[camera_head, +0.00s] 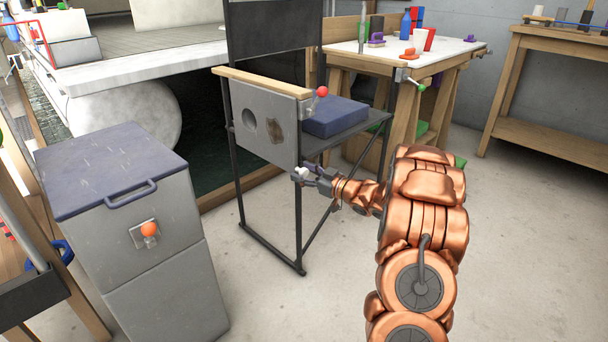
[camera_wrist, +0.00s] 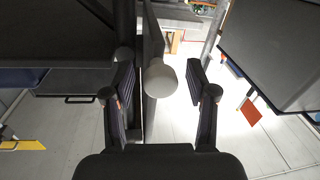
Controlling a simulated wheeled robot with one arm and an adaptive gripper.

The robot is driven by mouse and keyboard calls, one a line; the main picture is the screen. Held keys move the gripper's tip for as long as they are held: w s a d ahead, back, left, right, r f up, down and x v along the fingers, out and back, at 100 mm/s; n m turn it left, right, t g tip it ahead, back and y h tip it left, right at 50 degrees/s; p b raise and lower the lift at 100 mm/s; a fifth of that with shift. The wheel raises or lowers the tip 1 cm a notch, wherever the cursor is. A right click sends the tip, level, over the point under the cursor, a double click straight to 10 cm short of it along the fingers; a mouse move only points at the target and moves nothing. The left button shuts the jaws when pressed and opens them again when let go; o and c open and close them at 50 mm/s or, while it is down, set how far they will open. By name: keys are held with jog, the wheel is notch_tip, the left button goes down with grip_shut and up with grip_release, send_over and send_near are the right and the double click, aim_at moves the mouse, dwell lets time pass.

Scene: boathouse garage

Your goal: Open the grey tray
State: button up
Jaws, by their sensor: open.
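A grey panel (camera_head: 265,124), which looks like the grey tray, stands upright on the side of a black metal chair-like frame (camera_head: 299,225). It has a round hole and a dark patch. A white knob (camera_head: 302,173) is at its lower right corner. My gripper (camera_head: 310,177) is at this corner, reaching in from the right. In the wrist view, the white knob (camera_wrist: 161,81) lies between the two open fingers of my gripper (camera_wrist: 161,88), beside the thin edge of a dark panel (camera_wrist: 152,40). I cannot tell whether either finger touches it.
A blue cushion (camera_head: 335,116) lies on the frame's seat. A red-ball lever (camera_head: 322,91) is above the panel's right end. A grey bin with a blue lid (camera_head: 110,170) stands at left. A cluttered workbench (camera_head: 450,50) is behind. The floor (camera_head: 520,220) at right is clear.

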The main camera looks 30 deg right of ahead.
grip_shut()
dwell(0.4)
